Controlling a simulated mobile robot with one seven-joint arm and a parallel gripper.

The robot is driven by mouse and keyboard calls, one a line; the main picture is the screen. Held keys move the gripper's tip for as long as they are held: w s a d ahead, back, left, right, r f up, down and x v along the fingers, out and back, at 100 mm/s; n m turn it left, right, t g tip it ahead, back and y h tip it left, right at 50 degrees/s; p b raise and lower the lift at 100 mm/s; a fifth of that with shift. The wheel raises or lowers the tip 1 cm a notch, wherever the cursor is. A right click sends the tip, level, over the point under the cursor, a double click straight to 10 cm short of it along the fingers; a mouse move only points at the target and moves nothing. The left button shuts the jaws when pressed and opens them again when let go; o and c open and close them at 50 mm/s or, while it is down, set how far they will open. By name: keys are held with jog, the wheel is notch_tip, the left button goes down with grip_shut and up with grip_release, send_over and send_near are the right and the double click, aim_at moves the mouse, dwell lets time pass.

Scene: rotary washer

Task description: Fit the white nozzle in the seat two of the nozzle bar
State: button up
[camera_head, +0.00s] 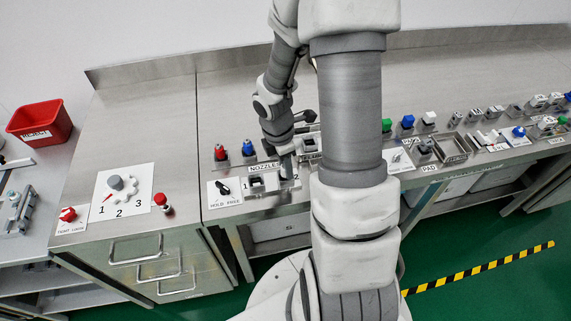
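The nozzle bar (268,188) lies near the front edge of the counter, with seats marked 1 and 2. Seat one (257,183) shows as a dark square socket. My gripper (287,167) points down over the seat two end of the bar and covers most of that seat. Its fingers are too small and too hidden to tell whether they are shut or hold anything. I cannot make out a white nozzle at the bar; it may be hidden by my gripper.
A HOLD FREE lever (223,189) sits left of the bar. Green (386,126), blue (407,122) and white (429,118) blocks stand to the right, beyond my arm. A 1-2-3 dial (116,184) and red button (161,199) are left. My arm hides the counter's middle.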

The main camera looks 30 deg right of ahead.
jog(key=o, duration=0.3)
jog(key=shift+o, duration=0.2)
